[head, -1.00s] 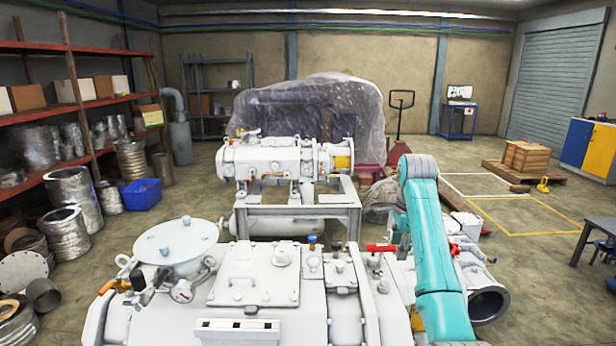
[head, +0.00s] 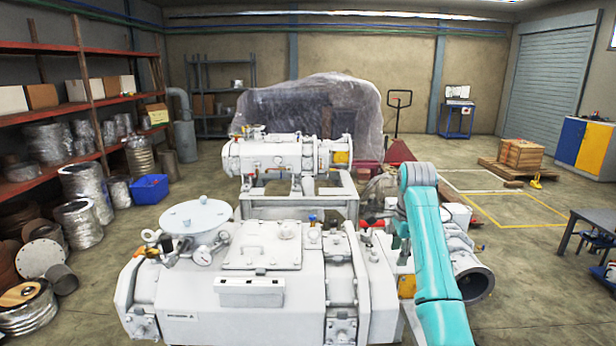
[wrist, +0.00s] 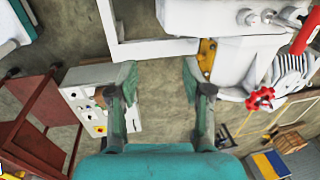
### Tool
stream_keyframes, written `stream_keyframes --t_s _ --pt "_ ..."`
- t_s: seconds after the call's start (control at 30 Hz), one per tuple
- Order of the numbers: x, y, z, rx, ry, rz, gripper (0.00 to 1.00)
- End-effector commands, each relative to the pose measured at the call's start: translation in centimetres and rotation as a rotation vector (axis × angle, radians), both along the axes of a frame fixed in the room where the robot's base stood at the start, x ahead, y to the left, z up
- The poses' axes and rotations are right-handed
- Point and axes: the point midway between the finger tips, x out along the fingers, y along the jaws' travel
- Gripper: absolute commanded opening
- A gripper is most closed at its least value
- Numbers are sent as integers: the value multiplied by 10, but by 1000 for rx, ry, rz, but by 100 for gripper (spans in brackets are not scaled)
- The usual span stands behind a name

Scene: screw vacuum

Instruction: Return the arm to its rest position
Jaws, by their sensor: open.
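My teal arm (head: 430,240) stands at the right of the white screw vacuum machine (head: 220,270) in the head view, bent at its upper joint. My gripper is hidden in the head view. In the wrist view my gripper (wrist: 160,80) is open, its two fingers apart with bare floor between them and nothing held. A white control box (wrist: 95,105) with several small knobs shows behind the left finger. A red handwheel valve (wrist: 260,98) is right of the right finger, apart from it.
A second white pump on a frame (head: 290,160) stands behind the machine. Shelves with metal parts (head: 80,110) line the left wall. A blue bin (head: 150,188) sits on the floor. A dark table (head: 595,220) is at the right. Floor between the pallet and machine is largely open.

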Motion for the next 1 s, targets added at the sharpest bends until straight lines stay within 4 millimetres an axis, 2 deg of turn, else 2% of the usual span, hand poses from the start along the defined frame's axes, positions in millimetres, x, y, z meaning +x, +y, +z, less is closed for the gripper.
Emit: stream_keyframes --t_s 0.27,0.47,0.57,0.77,1.0 --pt "-2 2 -40 -10 -29 43 50" --pt "-6 4 -83 -22 -63 90 50" --pt "-11 6 -111 -33 -88 123 50" --pt "-32 11 -190 -66 -158 218 50" --pt "-75 18 -275 -119 -252 340 50"
